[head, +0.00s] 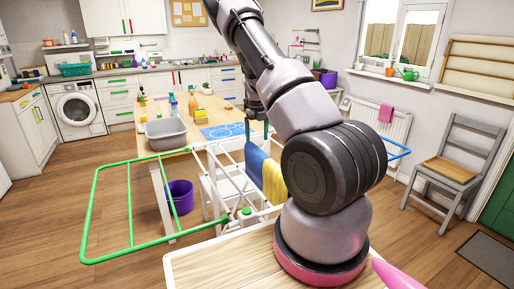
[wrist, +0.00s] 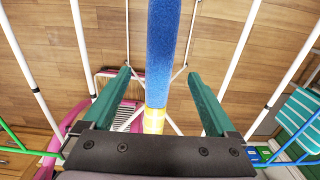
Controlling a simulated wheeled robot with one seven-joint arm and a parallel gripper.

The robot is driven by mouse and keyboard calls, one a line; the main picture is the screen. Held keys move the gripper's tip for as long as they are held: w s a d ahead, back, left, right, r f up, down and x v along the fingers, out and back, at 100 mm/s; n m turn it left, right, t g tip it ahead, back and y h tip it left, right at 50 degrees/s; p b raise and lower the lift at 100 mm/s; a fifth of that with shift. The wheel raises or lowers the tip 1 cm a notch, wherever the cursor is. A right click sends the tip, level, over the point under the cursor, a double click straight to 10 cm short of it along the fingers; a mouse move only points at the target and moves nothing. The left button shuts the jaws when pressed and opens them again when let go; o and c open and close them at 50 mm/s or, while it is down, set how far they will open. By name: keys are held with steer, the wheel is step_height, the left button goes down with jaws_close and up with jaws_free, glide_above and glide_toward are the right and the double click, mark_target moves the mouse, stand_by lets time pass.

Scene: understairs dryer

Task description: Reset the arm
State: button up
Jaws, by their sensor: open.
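My arm reaches out over a drying rack with white rails (wrist: 85,45) and a green side wing (head: 130,205). My gripper (head: 257,130) points down at the rack, above a blue cloth (head: 256,160). In the wrist view its two teal fingers are spread wide, one on each side of the blue cloth (wrist: 173,40), with gaps to both sides. The jaws hold nothing. A yellow cloth (head: 274,185) hangs beside the blue one, and a bit of yellow (wrist: 153,122) shows near the palm. Part of the rack is hidden behind my arm.
A wooden table (head: 160,142) behind the rack carries a grey basin (head: 167,134), bottles and a blue-marked mat (head: 223,131). A purple bucket (head: 180,197) stands beneath. A grey chair (head: 458,160) is at the right. Open floor lies left of the rack.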

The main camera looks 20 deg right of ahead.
step_height(320, 180, up, 2)
steer(key=shift+a+r, duration=0.15)
steer(key=shift+r, duration=0.25)
steer(key=s+a+r+n+t+y, duration=0.1)
steer(key=s+a+r+n, duration=0.35)
steer(key=r, duration=0.35)
steer(key=s+a+r+n+t+y, duration=0.1)
steer(key=s+a+r+n, duration=0.3)
steer(key=r, duration=0.4)
steer(key=s+a+r+n+t+y, duration=0.1)
steer(key=s+a+r+n, duration=0.1)
steer(key=s+r+n, duration=0.35)
steer(key=s+a+r+n+t, duration=0.1)
steer(key=s+a+r+n, duration=0.1)
steer(key=s+n, duration=0.4)
steer(key=s+a+r+n+t, duration=0.1)
steer(key=s+a+r+n, duration=0.2)
steer(key=s+r+n, duration=0.2)
steer(key=s+a+r+n+t+h, duration=0.1)
steer(key=s+r+n, duration=0.3)
steer(key=s, duration=0.5)
steer(key=a+n+t, duration=0.1)
steer(key=n, duration=0.1)
steer(key=shift+s+a+n, duration=0.3)
